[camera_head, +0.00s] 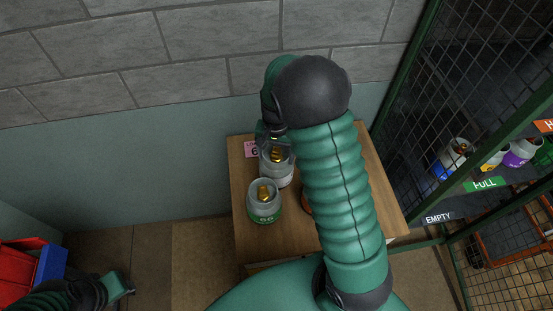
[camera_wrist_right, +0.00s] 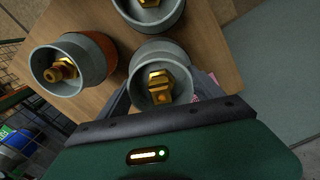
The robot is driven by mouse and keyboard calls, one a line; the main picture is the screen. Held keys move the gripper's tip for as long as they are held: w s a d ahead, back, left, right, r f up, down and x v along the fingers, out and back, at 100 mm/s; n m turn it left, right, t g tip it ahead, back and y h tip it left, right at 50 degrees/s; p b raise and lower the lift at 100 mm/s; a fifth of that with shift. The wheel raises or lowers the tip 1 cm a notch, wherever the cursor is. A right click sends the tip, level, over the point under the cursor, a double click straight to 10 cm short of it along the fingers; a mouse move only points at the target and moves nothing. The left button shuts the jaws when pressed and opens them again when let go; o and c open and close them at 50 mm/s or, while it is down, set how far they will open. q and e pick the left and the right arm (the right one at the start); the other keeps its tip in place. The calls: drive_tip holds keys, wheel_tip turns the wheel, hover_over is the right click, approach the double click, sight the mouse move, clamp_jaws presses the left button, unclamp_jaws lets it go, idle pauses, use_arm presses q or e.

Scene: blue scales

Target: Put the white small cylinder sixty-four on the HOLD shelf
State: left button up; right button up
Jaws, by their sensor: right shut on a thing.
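A small cylinder with a white body, grey collar and brass valve (camera_head: 277,176) stands on a wooden table (camera_head: 243,235). My right gripper (camera_head: 272,138) reaches down over its top. In the right wrist view, the jaws are shut around this cylinder's collar (camera_wrist_right: 152,52), with the brass valve between them. Its number cannot be read. The HOLD shelf's sign may be the orange one marked "H" (camera_head: 544,126) at the right edge, cut off by the frame. My left gripper (camera_head: 122,286) is at the lower left, away from the table; its jaws are unclear.
A green cylinder (camera_head: 264,213) stands close in front. An orange cylinder (camera_wrist_right: 102,50) stands nearby, mostly hidden by my arm in the head view. A pink card (camera_head: 250,149) lies behind. Mesh caging (camera_head: 410,110) and shelves marked FULL (camera_head: 485,184) and EMPTY (camera_head: 438,217) are right.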

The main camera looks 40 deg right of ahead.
drive_tip(key=shift+s+d+f, duration=0.1)
drive_tip(key=shift+s+f, duration=0.1)
drive_tip(key=shift+f, duration=0.45)
drive_tip(key=shift+s+d+f, duration=0.1)
drive_tip(key=shift+s+f, duration=0.1)
drive_tip(key=shift+f, duration=0.4)
drive_tip(key=shift+s+f, duration=0.15)
drive_tip(key=shift+s, duration=0.1)
drive_tip(key=shift+w+a+f, duration=0.1)
drive_tip(key=shift+a+f, duration=0.05)
drive_tip(key=shift+a, duration=0.05)
drive_tip(key=o, duration=2)
drive_tip(key=shift+w+a, duration=0.1)
drive_tip(key=shift+w, duration=0.05)
drive_tip(key=shift+o, duration=0.4)
drive_tip(key=shift+r, duration=0.2)
